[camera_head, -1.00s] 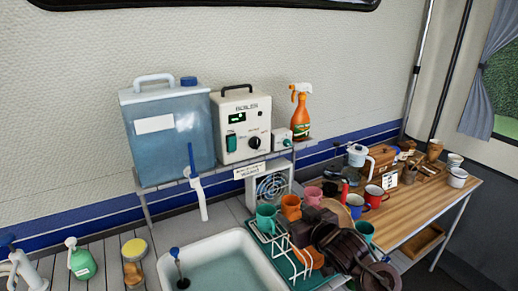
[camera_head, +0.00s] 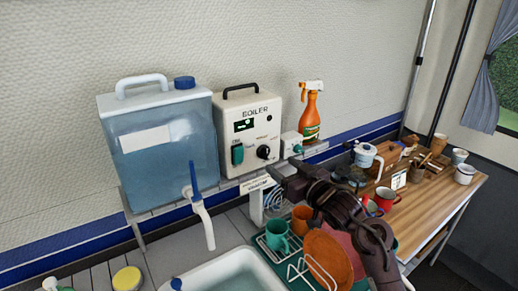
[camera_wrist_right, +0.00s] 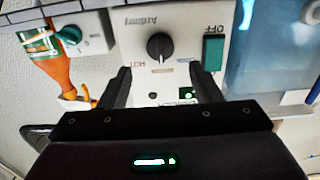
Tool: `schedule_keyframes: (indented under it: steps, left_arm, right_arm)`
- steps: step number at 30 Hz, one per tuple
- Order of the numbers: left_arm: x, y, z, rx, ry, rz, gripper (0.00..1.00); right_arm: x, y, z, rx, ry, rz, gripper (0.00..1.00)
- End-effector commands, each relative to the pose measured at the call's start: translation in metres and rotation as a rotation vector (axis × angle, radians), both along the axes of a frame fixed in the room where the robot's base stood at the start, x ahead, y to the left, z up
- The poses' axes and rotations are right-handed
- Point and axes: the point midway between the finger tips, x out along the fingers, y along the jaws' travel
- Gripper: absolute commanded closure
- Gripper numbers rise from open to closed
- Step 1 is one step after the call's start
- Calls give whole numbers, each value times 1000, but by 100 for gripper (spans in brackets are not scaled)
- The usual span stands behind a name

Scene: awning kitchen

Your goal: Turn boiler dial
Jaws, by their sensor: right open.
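The boiler (camera_head: 250,125) is a cream box with a dark top handle, standing on the shelf against the wall. Its black round dial (camera_head: 263,152) is at the lower right of the front, with a green switch (camera_head: 237,153) to its left. In the right wrist view, which is upside down, the dial (camera_wrist_right: 160,46) lies between the lines of the two fingers, just beyond their tips. My right gripper (camera_wrist_right: 160,80) is open and empty, facing the boiler front, and not touching the dial. In the head view the right gripper (camera_head: 277,176) is low and right of the dial. My left gripper is not in view.
A blue water container (camera_head: 165,150) with a tap (camera_head: 202,215) stands left of the boiler. A small white box with a green knob (camera_head: 297,148) and an orange spray bottle (camera_head: 311,115) stand right. Below are a sink (camera_head: 225,270), cups and a dish rack.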

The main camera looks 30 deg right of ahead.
Motion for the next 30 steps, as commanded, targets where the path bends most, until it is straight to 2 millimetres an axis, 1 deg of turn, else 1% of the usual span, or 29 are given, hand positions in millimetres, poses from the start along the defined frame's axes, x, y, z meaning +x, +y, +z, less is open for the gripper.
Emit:
schedule_keyframes:
  steps: [5, 11, 15, 19, 24, 26, 30]
  left_arm:
    - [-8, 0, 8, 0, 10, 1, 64]
    - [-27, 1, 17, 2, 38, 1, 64]
    - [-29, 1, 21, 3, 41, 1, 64]
    - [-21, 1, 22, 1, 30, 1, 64]
    - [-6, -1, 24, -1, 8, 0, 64]
    - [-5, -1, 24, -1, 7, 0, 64]
    - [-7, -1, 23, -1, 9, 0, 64]
  right_arm:
    - [21, 3, 3, 4, 0, 1, 42]
    - [54, 8, 3, 2, 0, 0, 42]
    - [69, 10, 2, 1, 0, 0, 42]
    - [74, 11, 0, 1, 0, -1, 42]
    - [75, 11, 0, 0, 0, -1, 42]
    - [75, 11, 0, 0, 0, -1, 42]
    - [75, 11, 0, 0, 0, -1, 59]
